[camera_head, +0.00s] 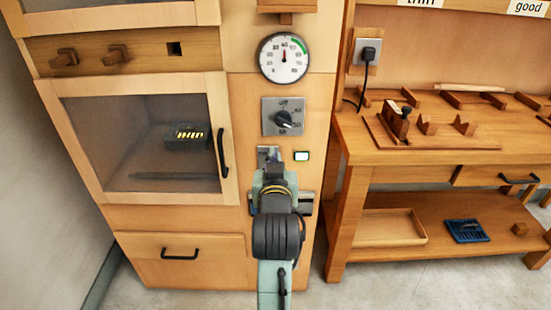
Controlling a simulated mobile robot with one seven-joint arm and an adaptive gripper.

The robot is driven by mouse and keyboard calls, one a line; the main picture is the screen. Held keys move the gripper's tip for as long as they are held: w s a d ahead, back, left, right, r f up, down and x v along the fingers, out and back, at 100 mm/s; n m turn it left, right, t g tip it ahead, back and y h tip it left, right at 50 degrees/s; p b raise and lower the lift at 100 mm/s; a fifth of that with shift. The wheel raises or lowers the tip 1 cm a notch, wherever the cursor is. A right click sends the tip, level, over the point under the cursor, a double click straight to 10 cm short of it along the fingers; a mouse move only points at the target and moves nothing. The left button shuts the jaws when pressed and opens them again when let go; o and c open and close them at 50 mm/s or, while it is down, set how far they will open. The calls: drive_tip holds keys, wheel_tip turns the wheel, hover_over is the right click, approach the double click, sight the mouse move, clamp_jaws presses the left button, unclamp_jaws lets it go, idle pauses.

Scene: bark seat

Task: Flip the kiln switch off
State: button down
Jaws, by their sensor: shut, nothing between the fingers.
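The kiln is a tall wooden cabinet (235,190) with a glass door. On its right-hand panel, below the dial, is a small grey switch plate (263,152), mostly hidden behind my gripper. Above is a grey dial plate (270,128) with a black knob (283,119), marked "off" at the top.
A round gauge (284,57) is above the dial. The glass door (135,140) is closed, with a black handle (223,153). A workbench (440,150) with wooden tools stands at right; a tray (390,227) is on its lower shelf. A plugged-in socket (367,52) is above it.

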drive_tip(key=p, duration=0.2)
approach(275, 138)
drive_tip(key=w, duration=0.5)
drive_tip(key=shift+w, duration=0.1)
drive_tip(key=shift+w+f, duration=0.35)
drive_tip(key=shift+w, duration=0.15)
drive_tip(key=shift+s+f, duration=0.7)
drive_tip(key=shift+f, duration=0.3)
drive_tip(key=shift+s+f, duration=0.3)
drive_tip(key=shift+f, duration=0.25)
drive_tip(key=shift+f, duration=0.1)
